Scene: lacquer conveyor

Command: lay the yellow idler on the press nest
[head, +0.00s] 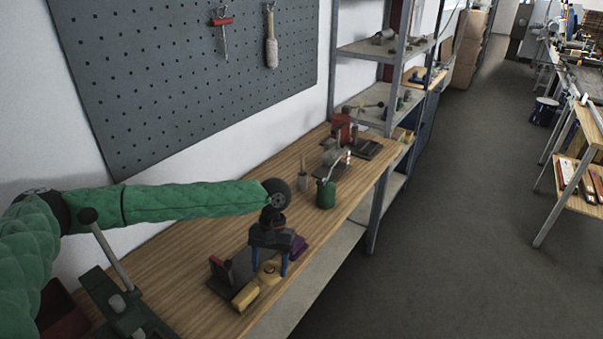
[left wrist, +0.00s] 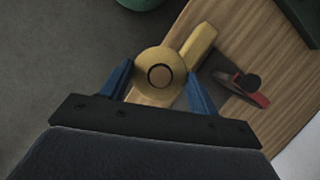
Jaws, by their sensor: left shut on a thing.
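The yellow idler (head: 268,273) is a round yellow piece with a brown centre. In the left wrist view the idler (left wrist: 142,75) sits between the blue fingers of my left gripper (left wrist: 160,90). My left gripper (head: 270,266) points down over the wooden bench and is shut on the idler. A yellow bar (head: 245,296) lies close to the idler, and also shows in the left wrist view (left wrist: 200,42). I cannot tell for sure which thing is the press nest. Whether the idler touches anything beneath is unclear. My right gripper is out of view.
A grey plate with a red part (head: 219,267) lies left of the gripper, and a purple piece (head: 299,247) right of it. A green device with a lever (head: 125,302) stands at lower left. A green can (head: 326,194) stands farther back. Bench (head: 185,255) between is bare.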

